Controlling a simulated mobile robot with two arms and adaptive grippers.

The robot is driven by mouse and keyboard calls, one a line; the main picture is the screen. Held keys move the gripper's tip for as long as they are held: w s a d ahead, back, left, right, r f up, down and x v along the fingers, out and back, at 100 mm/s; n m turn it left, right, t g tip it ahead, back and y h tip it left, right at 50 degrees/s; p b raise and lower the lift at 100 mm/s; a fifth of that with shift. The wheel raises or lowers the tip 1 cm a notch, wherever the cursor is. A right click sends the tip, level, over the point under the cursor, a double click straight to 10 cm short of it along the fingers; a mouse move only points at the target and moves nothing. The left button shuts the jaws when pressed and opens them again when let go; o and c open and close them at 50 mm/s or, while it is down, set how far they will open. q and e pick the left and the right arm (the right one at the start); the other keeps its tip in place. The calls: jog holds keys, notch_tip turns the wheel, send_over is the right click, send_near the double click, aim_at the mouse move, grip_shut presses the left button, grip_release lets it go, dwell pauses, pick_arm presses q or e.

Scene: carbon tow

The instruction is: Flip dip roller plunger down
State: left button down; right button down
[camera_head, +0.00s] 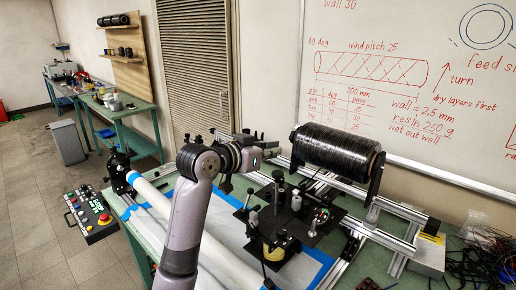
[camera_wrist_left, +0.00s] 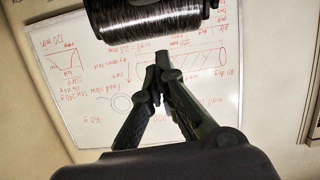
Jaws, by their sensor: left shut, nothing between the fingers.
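My left arm rises from the bottom in the head view, and its dark gripper (camera_head: 249,158) points right, above the black carriage. In the left wrist view its two fingers (camera_wrist_left: 162,57) meet at the tips, shut and empty. The black carriage plate (camera_head: 327,221) carries small posts, a white roller (camera_head: 296,201) and several ball-ended levers (camera_head: 252,190). I cannot tell which of these is the dip roller plunger, or its position. The gripper shows no clear contact with any of them; its fingertips are hard to make out in the head view. My right gripper is not in view.
A large black tow spool (camera_head: 338,148) stands on the rails behind the carriage; it also shows in the wrist view (camera_wrist_left: 160,17). A white mandrel (camera_head: 150,193) runs along the left. A button panel (camera_head: 90,215) stands left. A whiteboard (camera_head: 420,110) fills the back.

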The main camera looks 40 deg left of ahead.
aim_at(277, 188)
pick_arm(q)
jog(key=f, duration=0.4)
jog(key=shift+w+d+f+p, duration=0.1)
jog(key=shift+w+p, duration=0.1)
jog(key=shift+p, duration=0.1)
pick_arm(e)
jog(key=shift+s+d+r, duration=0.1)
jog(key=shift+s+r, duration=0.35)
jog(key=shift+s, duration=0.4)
pick_arm(q)
jog(key=shift+f, duration=0.1)
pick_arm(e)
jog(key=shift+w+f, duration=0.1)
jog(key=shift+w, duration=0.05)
